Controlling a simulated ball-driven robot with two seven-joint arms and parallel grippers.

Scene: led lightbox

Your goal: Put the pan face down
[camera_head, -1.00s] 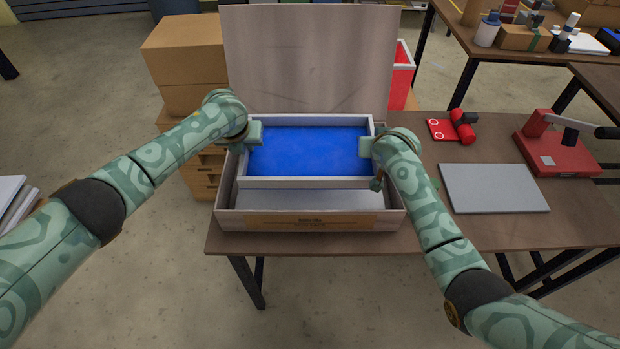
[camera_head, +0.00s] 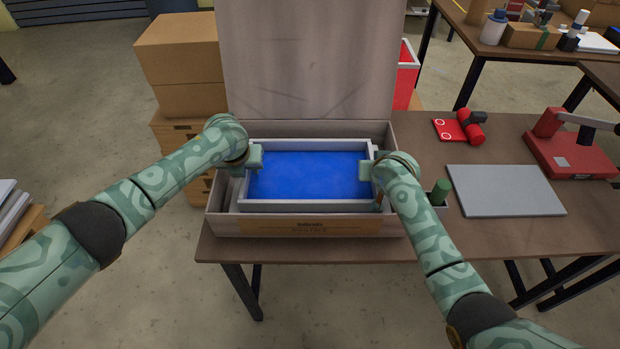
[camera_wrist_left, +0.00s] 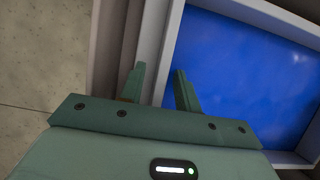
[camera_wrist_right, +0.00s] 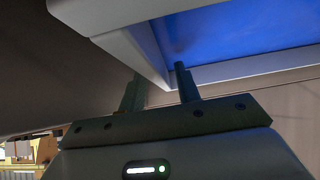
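The pan (camera_head: 305,206) is a pale grey rectangular frame with a blue surface inside, blue side facing up. It sits within the outline of an open grey box (camera_head: 225,225); whether it touches the box floor is hidden. My left gripper (camera_head: 254,158) is on the pan's left wall, with one finger on each side in the left wrist view (camera_wrist_left: 160,85). My right gripper (camera_head: 368,170) is at the right wall, and the right wrist view shows its fingers (camera_wrist_right: 160,82) around the wall near a corner.
The box lid (camera_head: 310,65) stands upright behind. A grey flat panel (camera_head: 505,190), a red press (camera_head: 570,155), a red item (camera_head: 460,128) and a green cylinder (camera_head: 440,190) are on the table to the right. Cardboard boxes (camera_head: 180,60) are stacked at the left.

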